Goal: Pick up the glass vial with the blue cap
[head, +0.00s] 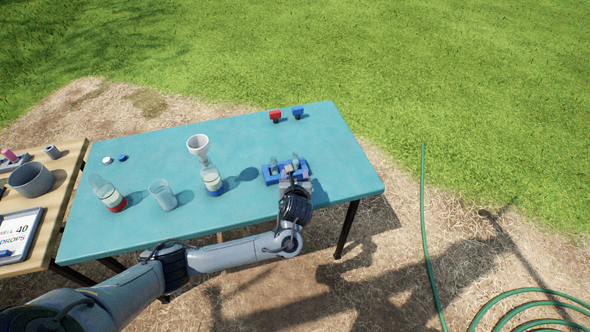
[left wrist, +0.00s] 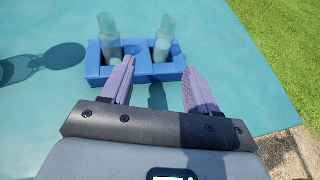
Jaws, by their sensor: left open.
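Two clear glass vials stand upright in a blue rack (head: 268,180). They show in the left wrist view as a left vial (left wrist: 108,36) and a right vial (left wrist: 165,38) in the rack (left wrist: 134,70). I cannot make out a blue cap on either one. My left gripper (head: 291,176) is at the rack's near side in the head view. In the left wrist view its open fingers (left wrist: 160,84) point toward the rack, with nothing between them. A small blue cap (head: 122,157) lies beside a white cap (head: 107,160) on the table's left. My right gripper is not in view.
On the blue table (head: 330,150) stand a bottle with a funnel (head: 198,144), a clear beaker (head: 162,194) and a red-bottomed bottle (head: 106,190). Red (head: 275,114) and blue (head: 298,111) items sit at the back. The table right of the rack is clear.

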